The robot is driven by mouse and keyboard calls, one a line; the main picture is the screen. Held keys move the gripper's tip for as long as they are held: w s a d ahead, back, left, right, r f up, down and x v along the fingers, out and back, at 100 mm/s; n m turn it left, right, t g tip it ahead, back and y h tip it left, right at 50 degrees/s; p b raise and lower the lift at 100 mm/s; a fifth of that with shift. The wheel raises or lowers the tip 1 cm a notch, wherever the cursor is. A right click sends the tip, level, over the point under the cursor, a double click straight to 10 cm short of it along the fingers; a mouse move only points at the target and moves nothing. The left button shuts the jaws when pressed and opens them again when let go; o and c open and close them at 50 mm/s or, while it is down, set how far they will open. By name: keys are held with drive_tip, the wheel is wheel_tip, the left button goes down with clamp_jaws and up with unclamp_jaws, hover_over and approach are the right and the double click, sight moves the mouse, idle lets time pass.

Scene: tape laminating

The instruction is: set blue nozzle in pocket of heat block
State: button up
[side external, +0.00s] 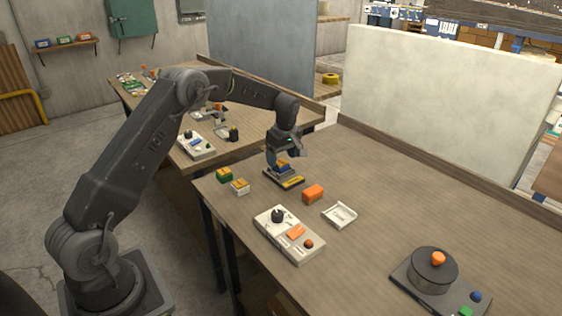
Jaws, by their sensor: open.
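My gripper (282,157) points down over a dark block with a yellow strip (288,181), near the back left of the front table. A small blue piece with a yellow-orange part (282,168) sits on that block, directly under or between the fingertips. The blue piece looks like the blue nozzle and the dark block like the heat block, but both are small here. My gripper is open; the gap between its fingers is hard to make out. The pocket is hidden, so I cannot tell how the blue piece is seated.
Green (224,175) and white (240,187) blocks with yellow-orange tops stand left. An orange block (312,194), a white tray (340,215) and a control panel (272,232) lie in front. A round black device (418,275) stands front right. The table's right middle is clear.

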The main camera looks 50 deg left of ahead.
wheel_tip(320, 180, up, 11)
drive_tip(key=d, duration=0.1)
drive_tip(key=shift+d, duration=0.35)
drive_tip(key=shift+r, duration=0.1)
drive_tip(key=s+d+r+m+t, duration=0.3)
drive_tip(key=s+d+r+m, duration=0.5)
drive_tip(key=s+d+r, duration=0.5)
drive_tip(key=s+d+f+m+t, duration=0.1)
drive_tip(key=s+d+m, duration=0.1)
drive_tip(key=s, duration=0.5)
drive_tip(key=s+d+f+m+h, duration=0.1)
drive_tip(key=s+d+f+m, duration=0.1)
drive_tip(key=s+m, duration=0.2)
drive_tip(key=s+d+f+m+t, duration=0.1)
drive_tip(key=s+m, duration=0.3)
drive_tip(key=s, duration=0.6)
drive_tip(key=shift+d+f+t+h, duration=0.3)
drive_tip(key=shift+d+f+h, duration=0.15)
drive_tip(key=shift+f, duration=0.2)
